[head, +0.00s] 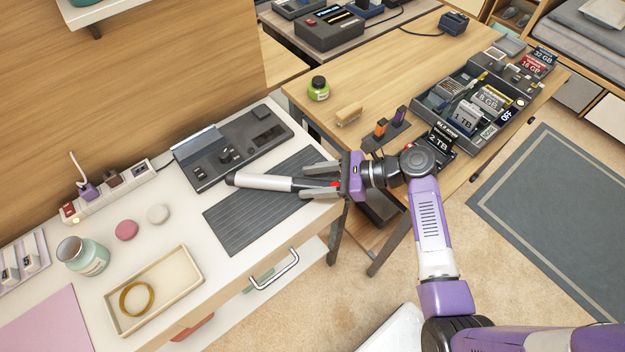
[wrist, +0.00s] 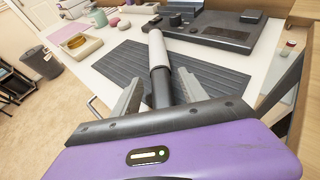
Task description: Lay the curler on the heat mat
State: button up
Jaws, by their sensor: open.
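The curler (head: 262,181), with a white barrel, a dark tip and a dark handle, lies across the dark ribbed heat mat (head: 240,222) on the white desk. Its tip end reaches past the mat's left edge. In the wrist view the curler (wrist: 158,50) points away from me over the mat (wrist: 118,66). My gripper (head: 304,182) is open, with one finger on each side of the dark handle. Gaps show between the fingers and the handle in the wrist view. The handle's rear end is hidden by my gripper. I cannot tell whether the whole curler touches the mat.
A dark grey device (head: 232,145) stands just behind the mat. A cream tray (head: 178,300) with a gold ring, a jar (head: 82,258) and a power strip (head: 110,190) are to the left. The desk's front edge is close to my gripper. A wooden table (head: 400,85) with boxes stands to the right.

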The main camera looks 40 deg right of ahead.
jog(key=v, duration=1.2)
jog(key=shift+a, duration=0.1)
